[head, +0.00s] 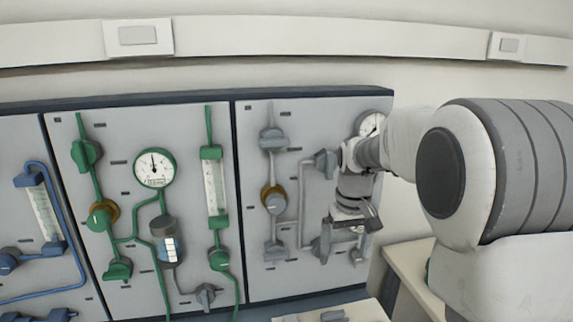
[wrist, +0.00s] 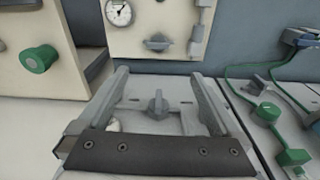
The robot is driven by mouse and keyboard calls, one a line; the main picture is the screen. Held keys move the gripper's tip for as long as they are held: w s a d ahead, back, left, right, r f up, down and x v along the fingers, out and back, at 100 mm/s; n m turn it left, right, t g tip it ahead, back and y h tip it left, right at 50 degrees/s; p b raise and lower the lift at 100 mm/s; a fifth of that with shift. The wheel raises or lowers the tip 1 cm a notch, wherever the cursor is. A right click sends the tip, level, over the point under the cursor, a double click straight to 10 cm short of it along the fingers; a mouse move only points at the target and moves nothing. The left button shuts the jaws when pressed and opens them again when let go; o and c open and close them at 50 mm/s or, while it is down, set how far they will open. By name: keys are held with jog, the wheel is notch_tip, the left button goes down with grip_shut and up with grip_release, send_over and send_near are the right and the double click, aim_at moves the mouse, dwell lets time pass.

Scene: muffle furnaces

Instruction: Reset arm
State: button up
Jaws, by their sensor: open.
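My gripper (head: 350,222) hangs in front of the right grey panel in the head view, with my arm reaching in from the right. In the wrist view my gripper (wrist: 160,78) has its two fingers spread apart and nothing is held between them. A small grey knob (wrist: 158,106) shows in the gap between the fingers. I cannot tell how far it is from them. In the head view the gripper and arm hide part of the right panel's pipes and gauge.
The right panel (head: 290,180) carries grey valves and a brass-ringed knob (head: 274,201). The middle panel has green valves and a pressure gauge (head: 154,167). Blue piping (head: 65,230) is at the left. A beige cabinet with a green knob (wrist: 38,59) shows in the wrist view.

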jog(key=s+r+t+p, duration=0.2)
jog(key=s+r, duration=0.8)
jog(key=s, duration=0.4)
jog(key=s+m+t+p, duration=0.1)
jog(key=s+t, duration=0.1)
jog(key=s, duration=0.9)
jog(key=shift+s+m+t, duration=0.3)
jog(key=shift+w+r, duration=0.1)
